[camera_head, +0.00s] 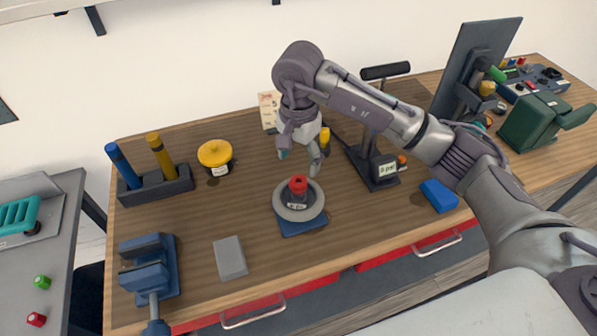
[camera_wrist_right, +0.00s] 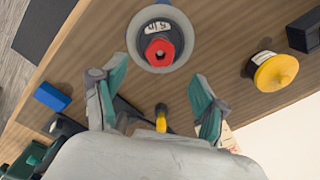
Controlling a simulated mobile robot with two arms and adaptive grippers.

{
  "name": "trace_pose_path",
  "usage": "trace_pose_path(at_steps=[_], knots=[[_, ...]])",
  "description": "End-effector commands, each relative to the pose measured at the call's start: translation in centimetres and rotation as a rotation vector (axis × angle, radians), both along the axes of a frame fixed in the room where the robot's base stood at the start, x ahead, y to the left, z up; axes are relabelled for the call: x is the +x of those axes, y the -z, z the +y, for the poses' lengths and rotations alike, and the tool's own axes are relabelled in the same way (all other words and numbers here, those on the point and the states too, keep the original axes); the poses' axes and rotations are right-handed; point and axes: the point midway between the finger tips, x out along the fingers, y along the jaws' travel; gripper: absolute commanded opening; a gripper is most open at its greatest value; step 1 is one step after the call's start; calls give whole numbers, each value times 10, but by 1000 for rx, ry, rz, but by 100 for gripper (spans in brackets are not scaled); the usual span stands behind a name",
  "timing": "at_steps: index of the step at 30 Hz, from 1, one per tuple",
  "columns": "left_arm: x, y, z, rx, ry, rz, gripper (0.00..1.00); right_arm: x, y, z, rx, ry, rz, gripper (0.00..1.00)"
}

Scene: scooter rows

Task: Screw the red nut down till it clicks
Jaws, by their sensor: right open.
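The red nut (camera_head: 298,183) sits on top of a dark post in the middle of a round grey dish (camera_head: 281,205) on a blue base (camera_head: 305,227). From above, in the right wrist view, the nut (camera_wrist_right: 159,50) is six-sided with a dark centre, beside a small white label. My right gripper (camera_head: 303,160) hangs above and just behind the nut, apart from it. In the right wrist view its two teal-padded fingers (camera_wrist_right: 159,86) are spread with nothing between them. My left gripper is in neither view.
A black press-like stand (camera_head: 378,165) is close to the right of my right gripper. A yellow-lidded jar (camera_head: 215,153), a blue vise (camera_head: 149,270) and a grey block (camera_head: 230,258) are to the left.

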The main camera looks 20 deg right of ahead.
Motion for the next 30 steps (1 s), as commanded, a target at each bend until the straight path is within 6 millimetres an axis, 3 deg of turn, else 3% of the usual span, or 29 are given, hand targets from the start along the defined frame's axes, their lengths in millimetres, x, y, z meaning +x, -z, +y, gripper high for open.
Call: trace_pose_path(at_steps=[6,12,25,30], knots=[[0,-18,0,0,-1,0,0,-1,40,1,2,0,5,72],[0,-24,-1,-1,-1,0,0,0,66,0,2,1,3,72],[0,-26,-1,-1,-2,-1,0,0,76,1,2,0,-1,72],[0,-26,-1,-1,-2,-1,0,0,76,1,2,0,-1,44]])
